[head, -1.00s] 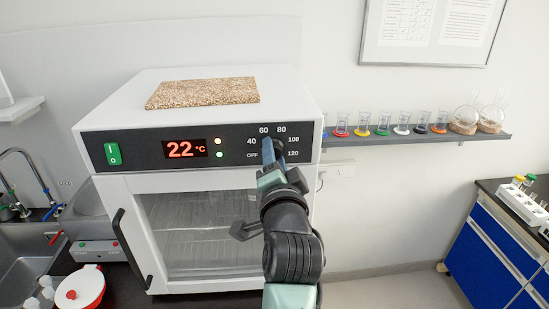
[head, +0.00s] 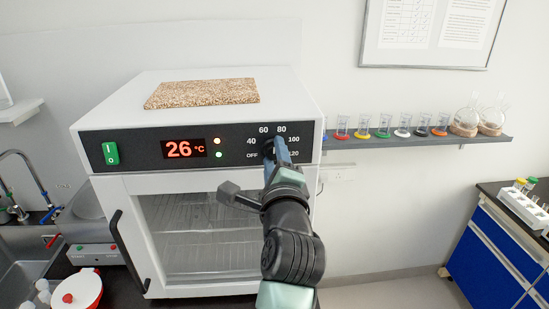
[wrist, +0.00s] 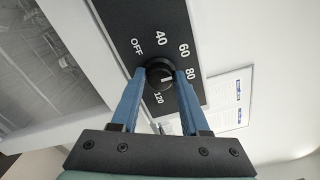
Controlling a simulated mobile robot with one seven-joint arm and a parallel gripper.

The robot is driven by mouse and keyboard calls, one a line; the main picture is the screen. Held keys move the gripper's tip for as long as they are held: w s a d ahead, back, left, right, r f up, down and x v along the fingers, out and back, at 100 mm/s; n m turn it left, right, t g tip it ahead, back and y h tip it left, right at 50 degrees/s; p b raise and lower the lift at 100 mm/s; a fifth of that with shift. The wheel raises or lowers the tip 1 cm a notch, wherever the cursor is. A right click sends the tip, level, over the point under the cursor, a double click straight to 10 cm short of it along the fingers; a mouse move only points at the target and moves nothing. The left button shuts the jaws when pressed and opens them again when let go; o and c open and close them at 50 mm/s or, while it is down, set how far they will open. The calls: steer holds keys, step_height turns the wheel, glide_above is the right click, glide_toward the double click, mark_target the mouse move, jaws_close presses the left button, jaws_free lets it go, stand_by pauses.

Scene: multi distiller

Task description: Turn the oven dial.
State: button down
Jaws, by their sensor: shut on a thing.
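The oven dial (wrist: 158,72) is a round black knob with a white mark, on the oven's dark control panel. In the wrist view it sits between the two blue fingers of my gripper (wrist: 161,76), which are shut on its sides. OFF, 40, 60, 80 and 120 show around it; 100 is hidden behind a finger there. I cannot tell the exact setting of the mark. In the head view my gripper (head: 279,149) covers most of the dial. The white oven (head: 136,190) has a red display (head: 184,149) reading 26 °C.
A green power switch (head: 111,153) is at the panel's left. A brown speckled slab (head: 202,93) lies on top of the oven. The glass door has a black handle (head: 128,250). A wall shelf (head: 420,142) with glassware is to the right.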

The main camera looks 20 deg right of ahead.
steer(key=m+b, duration=0.1)
steer(key=m, duration=0.5)
steer(key=shift+a+r, duration=0.1)
steer(key=m, duration=0.6)
steer(key=shift+m, duration=0.4)
steer(key=shift+c, duration=2.2)
jaws_free()
steer(key=b+v, duration=0.5)
steer(key=v, duration=0.8)
steer(key=shift+b, duration=0.35)
